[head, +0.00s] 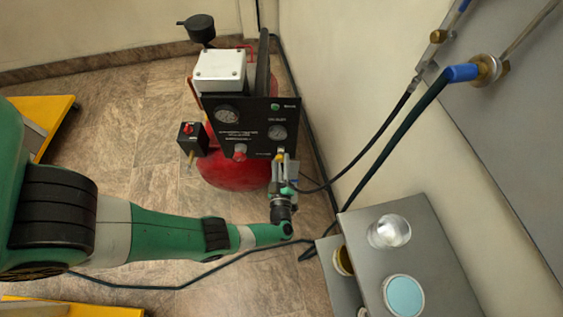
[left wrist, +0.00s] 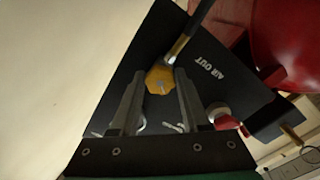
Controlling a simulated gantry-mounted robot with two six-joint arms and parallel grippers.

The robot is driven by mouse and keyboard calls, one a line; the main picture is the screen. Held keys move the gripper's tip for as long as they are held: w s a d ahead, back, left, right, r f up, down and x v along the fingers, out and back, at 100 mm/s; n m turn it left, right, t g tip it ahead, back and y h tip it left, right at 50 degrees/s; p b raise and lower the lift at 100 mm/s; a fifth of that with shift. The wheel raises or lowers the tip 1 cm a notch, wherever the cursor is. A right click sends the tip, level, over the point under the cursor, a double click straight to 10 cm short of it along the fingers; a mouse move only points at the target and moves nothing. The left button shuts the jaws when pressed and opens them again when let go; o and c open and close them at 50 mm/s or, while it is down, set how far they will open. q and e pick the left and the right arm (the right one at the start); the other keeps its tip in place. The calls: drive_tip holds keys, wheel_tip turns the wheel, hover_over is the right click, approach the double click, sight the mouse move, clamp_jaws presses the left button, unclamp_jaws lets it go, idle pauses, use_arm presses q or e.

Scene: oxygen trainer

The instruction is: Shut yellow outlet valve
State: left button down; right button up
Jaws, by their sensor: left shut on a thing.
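The yellow outlet valve (left wrist: 161,80) is a small faceted knob on the black panel (left wrist: 205,72), near the lettering "AIR OUT". A hose fitting rises from its upper side. My left gripper (left wrist: 158,88) has one finger on each side of the knob and is shut on it. In the head view, my left gripper (head: 284,170) reaches the lower right of the compressor's black panel (head: 245,125); only a small yellow spot of the valve (head: 280,154) shows there. My right gripper is in neither view.
The red compressor tank (head: 232,172) stands under the panel, with a white box (head: 220,70) above. A dark hose (head: 370,145) runs from the panel to the wall. A grey cabinet (head: 435,255) stands at the lower right. Tiled floor is open at the left.

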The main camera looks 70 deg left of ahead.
use_arm(q)
drive_tip(key=m, duration=0.5)
drive_tip(key=shift+m+p, duration=0.3)
drive_tip(key=m, duration=0.5)
drive_tip(key=shift+s, duration=0.1)
drive_tip(key=shift+m, duration=0.3)
drive_tip(key=shift+c, duration=1.9)
unclamp_jaws()
